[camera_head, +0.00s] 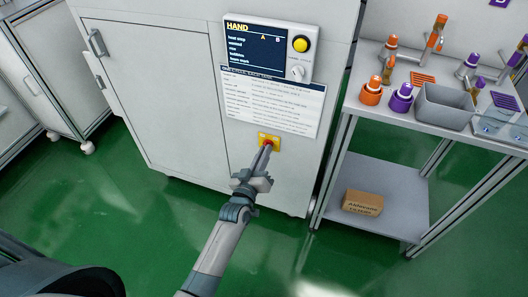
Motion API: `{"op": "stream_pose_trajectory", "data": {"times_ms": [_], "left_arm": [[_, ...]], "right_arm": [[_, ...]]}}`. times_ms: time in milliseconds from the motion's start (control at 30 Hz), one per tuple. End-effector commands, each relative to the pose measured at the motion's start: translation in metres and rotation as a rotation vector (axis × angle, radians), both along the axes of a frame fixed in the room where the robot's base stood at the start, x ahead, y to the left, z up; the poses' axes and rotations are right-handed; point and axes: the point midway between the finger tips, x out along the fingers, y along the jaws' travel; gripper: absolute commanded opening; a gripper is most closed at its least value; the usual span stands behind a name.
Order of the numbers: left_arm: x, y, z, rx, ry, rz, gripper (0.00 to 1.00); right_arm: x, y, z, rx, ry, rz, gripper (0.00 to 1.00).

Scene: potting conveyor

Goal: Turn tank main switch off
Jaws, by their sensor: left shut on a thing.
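The main switch, a red knob on a yellow plate (275,139), sits low on the front of the light grey cabinet (165,75), under a printed sheet. My left gripper (267,148) reaches up to it from below, its fingers closed on the red knob. The fingers hide most of the knob, so its turn position cannot be read. My right gripper is not in view.
A screen panel (255,50) reading HAND, with a yellow button (300,44) and a small knob (297,73), is above the sheet (270,101). A shelved bench (375,115) with orange and purple parts and a grey bin (444,106) stands right. A cardboard box (362,202) lies on its lower shelf.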

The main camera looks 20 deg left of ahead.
Motion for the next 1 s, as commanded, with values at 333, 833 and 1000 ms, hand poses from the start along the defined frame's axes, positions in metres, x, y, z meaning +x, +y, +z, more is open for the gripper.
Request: {"op": "stream_pose_trajectory", "data": {"times_ms": [333, 833, 1000], "left_arm": [[0.000, 0.000, 0.001, -0.003, -0.002, 0.000, 0.00], [-0.002, 0.000, 0.000, -0.002, -0.001, 0.000, 0.27], [-0.013, 0.001, 0.000, -0.002, 0.000, 0.000, 0.27]], "right_arm": [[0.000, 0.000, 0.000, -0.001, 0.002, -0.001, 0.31], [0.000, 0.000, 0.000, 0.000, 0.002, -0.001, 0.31], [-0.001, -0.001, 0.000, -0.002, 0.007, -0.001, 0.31]]}}
